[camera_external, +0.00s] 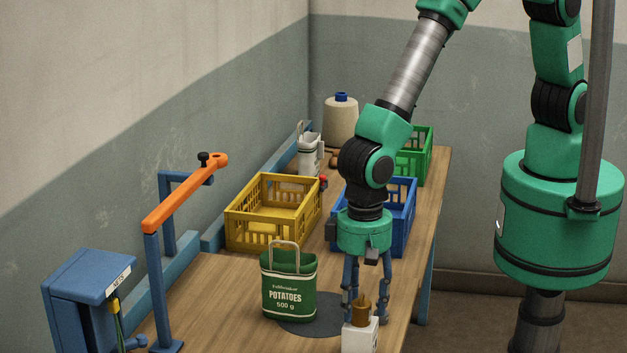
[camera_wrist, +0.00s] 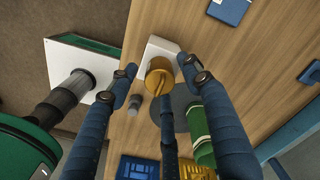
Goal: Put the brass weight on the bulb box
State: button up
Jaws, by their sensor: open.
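The brass weight (camera_external: 361,309) is a small knobbed cylinder. It appears to stand on top of a white box (camera_external: 360,338), likely the bulb box, near the front right of the table. The box's writing is too small to read. My gripper (camera_external: 366,306) points down with its blue fingers apart around the weight. In the wrist view the weight (camera_wrist: 159,78) sits between my open fingers (camera_wrist: 160,76), over the white box (camera_wrist: 158,46). Small gaps show between the side fingers and the weight. One finger partly hides the lower side of the weight there.
A green potato sack (camera_external: 288,290) stands on a dark round mat (camera_external: 322,327) just left of my gripper. Yellow (camera_external: 243,234), blue (camera_external: 402,235) and green (camera_external: 424,160) crates stand behind. An orange-armed blue stand (camera_external: 185,190) is at left. A small grey cylinder (camera_wrist: 134,104) lies near the box.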

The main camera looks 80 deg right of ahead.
aim_at(362, 296)
notch_tip(362, 296, up, 11)
jog(key=shift+r, duration=0.15)
dwell(0.4)
dwell(0.5)
dwell(0.4)
jog(key=w+d+r+n+t+y, duration=0.1)
jog(key=w+d+r, duration=0.2)
jog(key=d+r, duration=1)
jog(key=w+d+r+n+t, duration=0.1)
jog(key=w+d+r, duration=0.2)
jog(key=d+r, duration=1.05)
jog(key=s+d+r+n+t, duration=0.1)
jog(key=s+d, duration=0.4)
jog(key=d, duration=0.4)
jog(key=s+d+r+n+t, duration=0.1)
jog(key=s+d+r, duration=0.1)
jog(key=s+d, duration=0.3)
jog(key=s+d+r+n+t+h, duration=0.1)
jog(key=s+d, duration=0.5)
jog(key=d, duration=0.6)
jog(key=shift+d+r+n+t, duration=0.3)
jog(key=shift+r, duration=0.1)
